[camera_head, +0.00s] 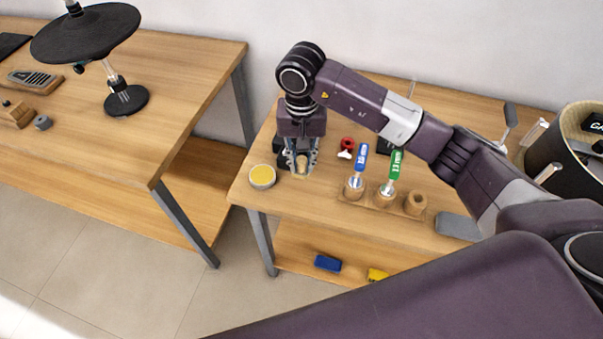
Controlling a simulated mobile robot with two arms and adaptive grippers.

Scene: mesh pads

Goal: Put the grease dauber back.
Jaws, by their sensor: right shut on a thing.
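My right gripper (301,167) points down over the left part of the right-hand table. It is shut on a small tan thing (301,170), mostly hidden between the fingers; it may be the grease dauber, but I cannot tell for sure. A round tin with a yellow top (262,177) stands just left of the gripper. A wooden rack (384,204) to the right has three round cups. A blue-handled tool (361,158) and a green-handled tool (395,167) stand in two cups. The right cup (415,204) looks empty. My left gripper is not in view.
A red-and-black item (347,147) lies behind the rack. A grey block (457,226) lies right of it, and a large round container (570,150) stands at far right. A lower shelf holds blue (328,263) and yellow (377,275) blocks. Another table (190,80) stands left, across a gap.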

